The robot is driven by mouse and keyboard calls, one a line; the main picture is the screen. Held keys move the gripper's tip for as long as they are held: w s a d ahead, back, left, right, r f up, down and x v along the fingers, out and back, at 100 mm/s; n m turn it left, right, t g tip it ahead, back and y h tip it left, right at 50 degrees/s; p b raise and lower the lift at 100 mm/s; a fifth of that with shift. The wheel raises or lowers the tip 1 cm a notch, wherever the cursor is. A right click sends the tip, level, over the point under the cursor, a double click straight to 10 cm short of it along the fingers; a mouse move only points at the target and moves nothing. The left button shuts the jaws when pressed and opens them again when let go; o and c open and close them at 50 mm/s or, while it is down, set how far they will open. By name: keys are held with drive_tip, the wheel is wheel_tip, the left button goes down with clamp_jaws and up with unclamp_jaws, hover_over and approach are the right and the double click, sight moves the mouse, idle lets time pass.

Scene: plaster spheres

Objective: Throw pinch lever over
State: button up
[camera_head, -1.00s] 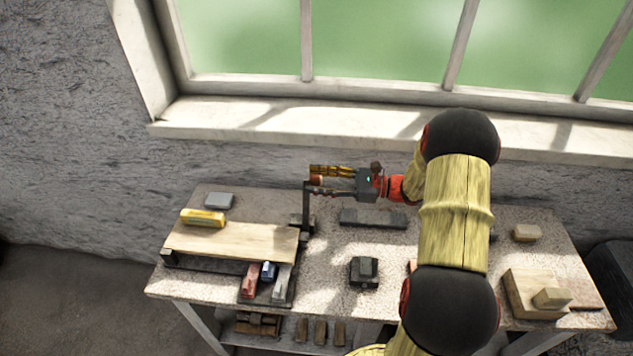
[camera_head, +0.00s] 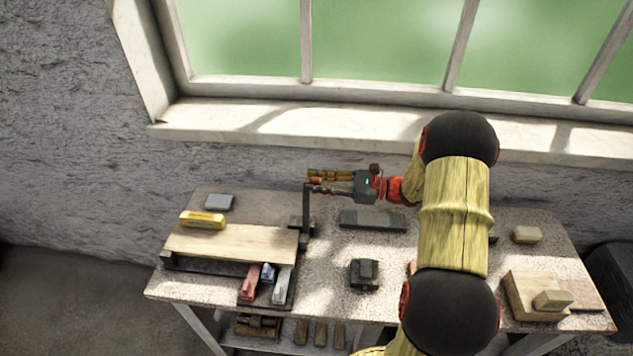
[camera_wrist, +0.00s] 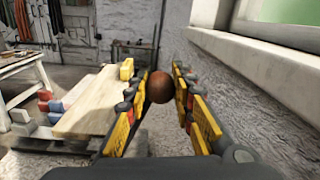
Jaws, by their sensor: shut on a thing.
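The pinch lever (camera_head: 306,210) is a dark upright bar at the right end of a pale wooden board (camera_head: 230,243), near the back of the bench. Its round brown knob shows in the wrist view (camera_wrist: 159,87), between the two yellow-and-black fingers. My gripper (camera_head: 317,181) reaches in from the right and is shut on this knob at the lever's top. The lever stands about upright. Its foot is a dark block (camera_head: 300,225) beside the board, and its pivot is too small to make out.
A yellow block (camera_head: 203,219) and a grey block (camera_head: 219,202) lie at the left. Red, blue and pale pieces sit in a dark tray (camera_head: 268,298) at the front. A dark flat bar (camera_head: 372,220) lies below my gripper. The window sill (camera_head: 300,123) runs behind.

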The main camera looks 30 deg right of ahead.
clamp_jaws()
drive_tip(key=shift+w, duration=0.1)
drive_tip(key=shift+w+d+f+m+p, duration=0.15)
drive_tip(key=shift+w+d+m+p, duration=0.3)
drive_tip(key=shift+p, duration=0.55)
drive_tip(key=w+d+f+m+p, duration=0.4)
drive_tip(key=w+f+m+p, duration=0.1)
drive_tip(key=w+f+m, duration=0.2)
drive_tip(key=shift+d+f, duration=0.3)
drive_tip(key=shift+f, duration=0.15)
drive_tip(key=o, duration=0.8)
unclamp_jaws()
drive_tip(key=shift+o, duration=1.2)
